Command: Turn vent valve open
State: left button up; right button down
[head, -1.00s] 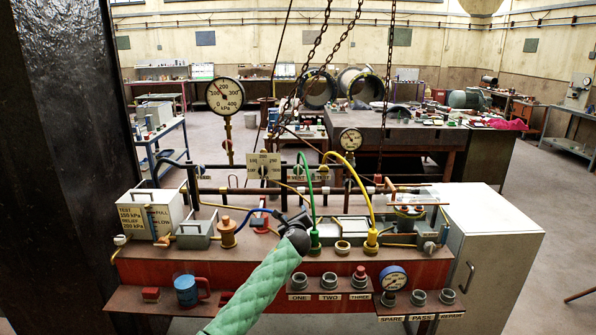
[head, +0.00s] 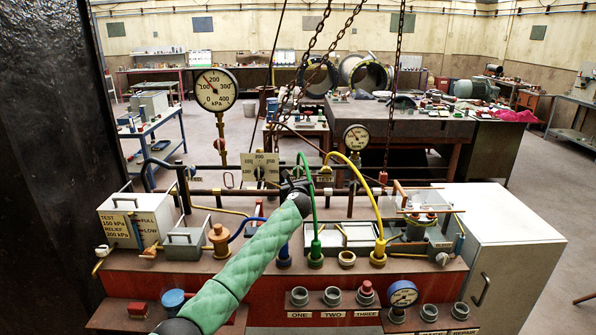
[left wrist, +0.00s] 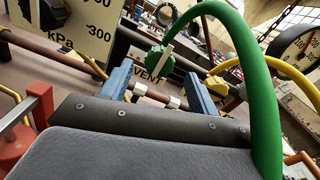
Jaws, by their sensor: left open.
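My right gripper is not in view.
A green hose (left wrist: 262,90) arches close by the right finger. A yellow hose (head: 372,195) arches to its right. A dial plate (head: 260,166) and a pressure gauge (head: 216,90) stand to the left. Chains (head: 313,55) hang above the bench.

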aim_at(298, 173)
pick_arm(q)
jog(key=w, duration=0.3)
jog(key=shift+w+f+p, duration=0.1)
jog(key=shift+w+p, duration=0.2)
jog(key=shift+p, duration=0.05)
jog(key=shift+w, duration=1)
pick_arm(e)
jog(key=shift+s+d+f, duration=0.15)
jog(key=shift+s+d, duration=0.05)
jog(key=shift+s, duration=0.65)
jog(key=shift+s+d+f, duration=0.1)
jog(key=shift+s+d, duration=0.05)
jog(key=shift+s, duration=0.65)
pick_arm(q)
jog(key=c, duration=1)
jog(key=shift+o, duration=0.2)
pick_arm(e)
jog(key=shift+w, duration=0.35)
